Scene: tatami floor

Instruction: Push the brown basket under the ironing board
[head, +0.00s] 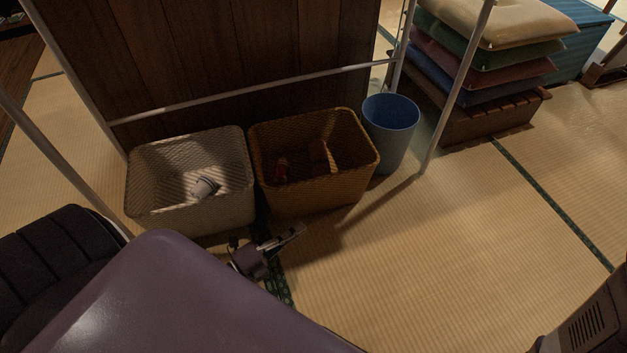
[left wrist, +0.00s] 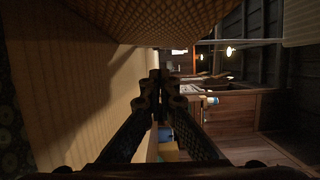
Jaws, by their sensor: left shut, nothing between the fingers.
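The brown basket (head: 318,192) stands upright on the tatami between a cream basket and a blue bin, with some small items inside. My right gripper is not in view.
The cream basket (head: 190,213) holds a whitish item. The blue bin (head: 390,140) stands right of the brown basket. Thin pale poles (head: 455,90) and a crossbar (head: 250,93) frame the baskets. Stacked cushions (head: 480,65) are at the back. Open tatami (head: 440,250) lies to the right.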

